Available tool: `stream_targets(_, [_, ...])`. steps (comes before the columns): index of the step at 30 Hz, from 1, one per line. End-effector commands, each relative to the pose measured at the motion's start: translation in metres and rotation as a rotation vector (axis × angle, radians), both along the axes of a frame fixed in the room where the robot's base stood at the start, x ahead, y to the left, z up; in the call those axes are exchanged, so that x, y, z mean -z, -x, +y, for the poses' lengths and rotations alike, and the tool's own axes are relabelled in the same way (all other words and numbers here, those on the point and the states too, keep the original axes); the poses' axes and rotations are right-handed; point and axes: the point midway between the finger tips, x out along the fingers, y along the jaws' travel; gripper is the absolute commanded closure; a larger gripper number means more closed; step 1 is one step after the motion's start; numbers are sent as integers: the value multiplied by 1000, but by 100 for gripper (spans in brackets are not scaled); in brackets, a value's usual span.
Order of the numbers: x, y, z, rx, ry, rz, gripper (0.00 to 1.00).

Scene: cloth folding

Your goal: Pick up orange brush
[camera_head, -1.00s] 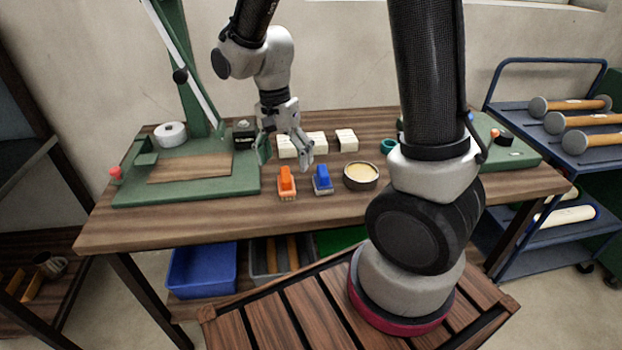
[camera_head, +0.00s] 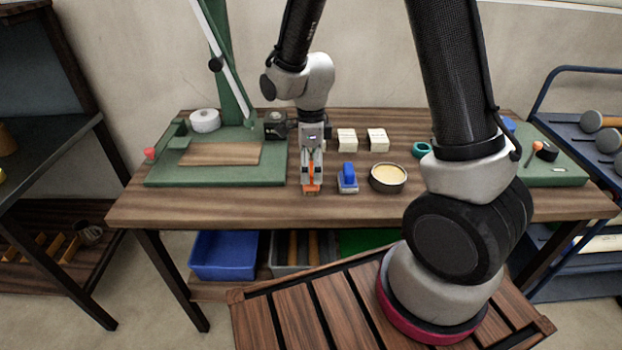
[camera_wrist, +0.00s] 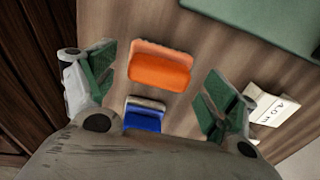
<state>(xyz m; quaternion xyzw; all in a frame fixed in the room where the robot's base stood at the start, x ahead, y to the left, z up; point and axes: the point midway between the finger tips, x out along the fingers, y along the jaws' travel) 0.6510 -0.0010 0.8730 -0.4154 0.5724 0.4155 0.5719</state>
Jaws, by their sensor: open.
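The orange brush (camera_head: 312,186) lies on the wooden table, just left of the blue brush (camera_head: 347,177). My gripper (camera_head: 312,172) is over the orange brush, pointing down, and partly hides it in the head view. In the wrist view the orange brush (camera_wrist: 160,66) lies between and a little beyond the two spread green-padded fingers of my gripper (camera_wrist: 155,92). No finger touches it there. The blue brush (camera_wrist: 145,115) shows below it, close to the gripper body.
A green board (camera_head: 160,178) with a wooden plate (camera_head: 205,154) is at the left. White labelled blocks (camera_head: 377,139) stand behind the brushes. A round tin (camera_head: 388,178) sits right of the blue brush. The table's front strip (camera_head: 260,208) is bare.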

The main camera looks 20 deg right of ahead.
Motion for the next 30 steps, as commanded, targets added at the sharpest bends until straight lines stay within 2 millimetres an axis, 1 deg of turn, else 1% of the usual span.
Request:
stream_targets(1, [7,1,0,-1,1,3,14])
stream_targets(3, [12,0,0,-1,1,1,14])
stream_targets(10, [14,0,0,-1,0,-1,14])
stream_targets(11, [13,0,0,-1,0,-1,18])
stream_targets(15, [13,0,0,-1,0,-1,43])
stream_targets(17, [13,0,0,-1,0,-1,54])
stream_targets(18, [13,0,0,-1,0,-1,62])
stream_targets(19, [13,0,0,-1,0,-1,65])
stream_targets(20, [13,0,0,-1,0,-1,65])
stream_targets(21, [13,0,0,-1,0,-1,69])
stream_targets(27, [12,0,0,-1,-1,-1,69])
stream_targets(30, [3,-1,1,-1,-2,-5,69])
